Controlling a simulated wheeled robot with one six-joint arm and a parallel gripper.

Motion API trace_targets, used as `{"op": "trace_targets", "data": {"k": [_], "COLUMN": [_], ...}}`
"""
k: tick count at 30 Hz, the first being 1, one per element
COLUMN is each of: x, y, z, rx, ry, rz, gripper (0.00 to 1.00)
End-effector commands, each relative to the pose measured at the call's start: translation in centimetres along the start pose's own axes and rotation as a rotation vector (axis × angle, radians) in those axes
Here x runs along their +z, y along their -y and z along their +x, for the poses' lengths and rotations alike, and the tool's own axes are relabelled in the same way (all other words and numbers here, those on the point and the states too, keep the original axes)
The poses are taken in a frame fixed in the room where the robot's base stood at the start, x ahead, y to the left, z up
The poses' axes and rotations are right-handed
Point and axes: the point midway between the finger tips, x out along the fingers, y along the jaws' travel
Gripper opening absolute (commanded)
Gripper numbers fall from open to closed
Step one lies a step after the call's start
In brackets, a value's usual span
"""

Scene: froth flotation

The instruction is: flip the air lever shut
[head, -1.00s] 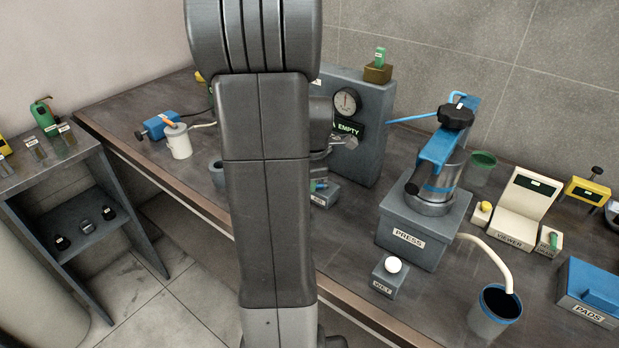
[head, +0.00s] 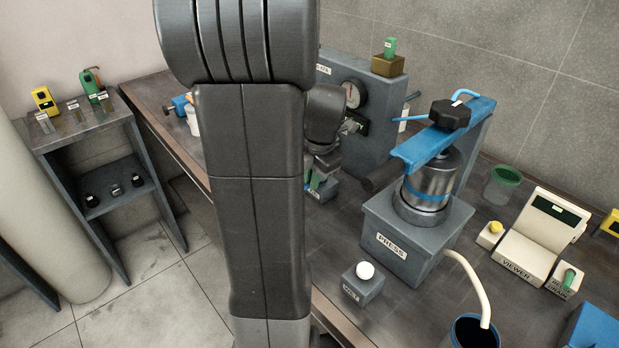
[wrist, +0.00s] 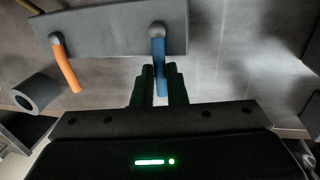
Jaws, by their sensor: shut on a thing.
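In the wrist view, a blue lever (wrist: 158,50) hangs from a round pivot on a grey block (wrist: 105,28). My gripper (wrist: 160,75) is shut on the lower end of this blue lever, with one dark finger on each side. An orange lever (wrist: 66,65) on the same block stands to the left, tilted and apart from the fingers. No label on either lever can be read, so I cannot tell by name which is the air lever. In the head view, my arm hides most of the gripper and the levers.
The grey gauge panel (head: 385,120) stands behind my arm. The press (head: 415,235), with its blue beam (head: 440,140), stands to the right. A box with a white knob (head: 362,287) sits in front of it. A grey ring (wrist: 37,92) lies left in the wrist view.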

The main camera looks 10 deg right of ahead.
Motion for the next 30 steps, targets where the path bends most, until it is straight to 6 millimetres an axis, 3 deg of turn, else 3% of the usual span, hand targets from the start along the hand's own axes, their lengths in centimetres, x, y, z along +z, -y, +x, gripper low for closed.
{"op": "trace_targets", "data": {"k": [16,17,20,30], "x": [0.1,0.1,0.09,0.07], "y": [0.01,0.01,0.02,0.02], "z": [-0.11,-0.11,-0.1,-0.33], "rx": [0.001,0.001,0.001,0.001], "ry": [-0.001,-0.001,-0.001,-0.002], "rz": [-0.023,-0.023,-0.022,-0.021], "gripper": [0.0,0.14,0.34,0.34]}}
